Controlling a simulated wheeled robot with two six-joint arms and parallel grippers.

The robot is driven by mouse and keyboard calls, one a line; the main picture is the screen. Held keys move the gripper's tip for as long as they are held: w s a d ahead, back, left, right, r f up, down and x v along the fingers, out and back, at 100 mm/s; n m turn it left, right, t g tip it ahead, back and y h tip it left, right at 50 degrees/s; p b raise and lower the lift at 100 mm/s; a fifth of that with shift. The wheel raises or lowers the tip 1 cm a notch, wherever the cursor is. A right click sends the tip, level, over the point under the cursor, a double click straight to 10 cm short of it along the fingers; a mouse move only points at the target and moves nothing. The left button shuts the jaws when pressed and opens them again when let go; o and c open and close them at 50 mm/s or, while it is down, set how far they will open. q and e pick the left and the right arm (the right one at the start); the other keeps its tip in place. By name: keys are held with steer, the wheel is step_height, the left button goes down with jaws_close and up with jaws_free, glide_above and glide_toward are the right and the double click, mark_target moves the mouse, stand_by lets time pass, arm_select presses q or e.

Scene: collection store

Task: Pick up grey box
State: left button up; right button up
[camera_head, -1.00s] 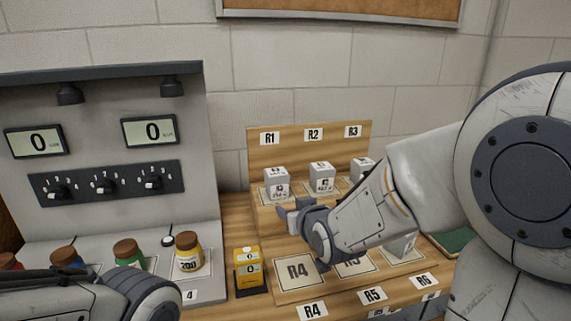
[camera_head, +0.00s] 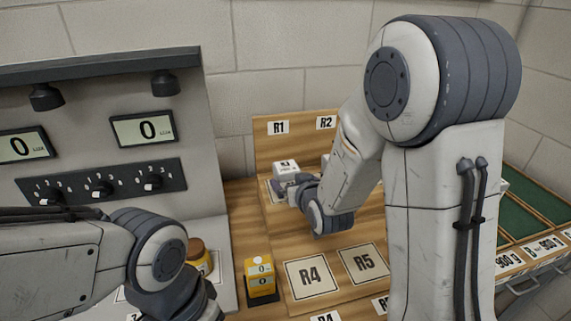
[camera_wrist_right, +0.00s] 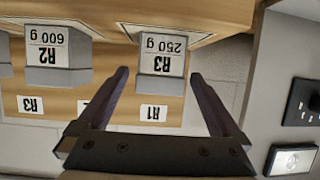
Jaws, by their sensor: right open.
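A grey box (camera_head: 284,168) with a white label stands in front of the R1 sign on the stepped wooden rack. In the right wrist view, which is upside down, this box (camera_wrist_right: 163,80) reads "R3 250 g". My right gripper (camera_wrist_right: 158,82) is open, its fingers appearing on either side of that box with gaps visible. In the head view its fingers are at the box's lower front, partly hidden by the wrist. A second grey box (camera_wrist_right: 58,55) reads "R2 600 g" and stands beside it.
Empty marked places R4 (camera_head: 311,276) and R5 (camera_head: 363,262) lie on the lower step. A yellow device (camera_head: 260,277) stands left of them. A grey panel with displays (camera_head: 142,129) is at left. Green-lined trays (camera_head: 538,195) are at right.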

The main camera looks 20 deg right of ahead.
mark_target(290, 179)
steer(key=x, duration=0.2)
steer(key=shift+w+f, duration=0.2)
steer(key=shift+w, duration=0.55)
steer(key=p+x, duration=0.1)
steer(key=x, duration=0.3)
steer(key=shift+w+a, duration=0.1)
steer(key=shift+w, duration=0.05)
arm_select(q)
step_height(290, 179, up, 2)
steer(key=shift+r, duration=0.15)
arm_select(e)
steer(key=c, duration=1.5)
steer(key=shift+c, duration=0.2)
